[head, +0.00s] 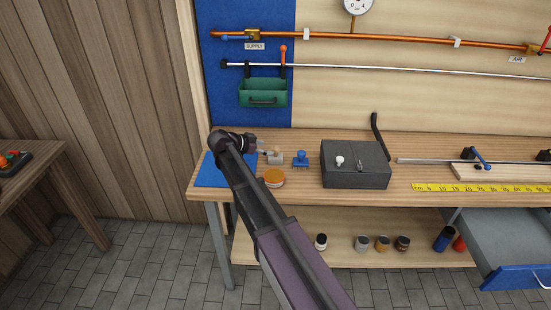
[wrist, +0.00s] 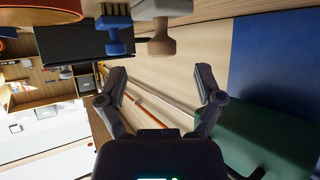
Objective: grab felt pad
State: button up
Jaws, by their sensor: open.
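The felt pad appears to be the small grey block with a beige knob (head: 275,158), standing on the bench left of a blue brush (head: 301,159). In the wrist view the felt pad (wrist: 161,38) shows at the top middle, its knob pointing into the picture, with the blue brush (wrist: 113,36) to its left. My gripper (head: 263,147) is at the left end of the bench, close to the pad in the head view. In the wrist view my gripper (wrist: 161,88) has its fingers wide apart, with nothing between them. The pad is beyond the fingertips.
A round orange-topped item (head: 273,178) sits in front of the pad. A dark grey box (head: 355,165) with a raised lever stands to the right. A blue mat (head: 209,175) lies at the left end. A green bin (head: 263,94) hangs on the wall behind.

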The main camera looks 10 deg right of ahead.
aim_at(276, 147)
jog(key=shift+b+x, duration=1.25)
jog(key=shift+x, duration=1.4)
jog(key=shift+w, duration=0.1)
jog(key=shift+r, duration=0.1)
grip_shut()
